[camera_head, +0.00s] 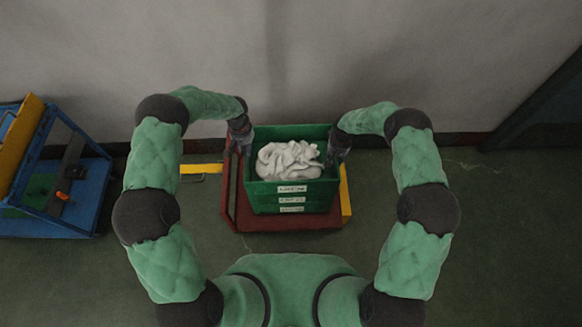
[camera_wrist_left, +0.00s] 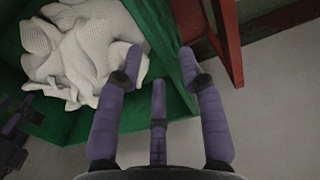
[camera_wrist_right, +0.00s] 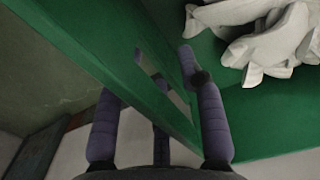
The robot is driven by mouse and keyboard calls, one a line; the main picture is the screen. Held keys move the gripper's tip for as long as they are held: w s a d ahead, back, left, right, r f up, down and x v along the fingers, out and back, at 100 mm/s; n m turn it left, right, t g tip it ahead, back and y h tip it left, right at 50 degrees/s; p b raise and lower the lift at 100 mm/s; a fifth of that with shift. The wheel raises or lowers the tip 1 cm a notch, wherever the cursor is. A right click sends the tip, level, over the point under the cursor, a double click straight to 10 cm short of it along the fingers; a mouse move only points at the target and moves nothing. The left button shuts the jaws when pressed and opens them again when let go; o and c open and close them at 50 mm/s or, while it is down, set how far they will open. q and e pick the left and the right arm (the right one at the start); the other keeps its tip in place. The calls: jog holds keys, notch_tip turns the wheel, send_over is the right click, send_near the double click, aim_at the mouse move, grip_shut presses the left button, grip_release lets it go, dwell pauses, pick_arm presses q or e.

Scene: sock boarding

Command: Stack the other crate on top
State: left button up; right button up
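A green crate (camera_head: 256,187) holding white socks (camera_head: 288,160) is at the top of what looks like a green stack, with several white labels on its front. I cannot tell whether it rests on the crate below. My left gripper (camera_head: 240,146) is at its left wall; in the left wrist view its fingers (camera_wrist_left: 160,60) straddle the green rim (camera_wrist_left: 160,28), one inside and one outside. My right gripper (camera_head: 338,155) is at the right wall; its fingers (camera_wrist_right: 160,68) straddle that wall (camera_wrist_right: 92,52) near a slot. Finger contact is not clear in either view.
The stack stands on a red base (camera_head: 290,222) with yellow edges, close to the grey back wall (camera_head: 330,60). A blue and yellow frame (camera_head: 90,205) stands on the floor at the far left. The floor to the right (camera_head: 510,220) is clear.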

jog(key=shift+r, duration=0.15)
pick_arm(q)
notch_tip(320, 180, up, 8)
pick_arm(e)
notch_tip(320, 180, up, 12)
jog(key=shift+f, duration=0.15)
dwell(0.4)
dwell(0.5)
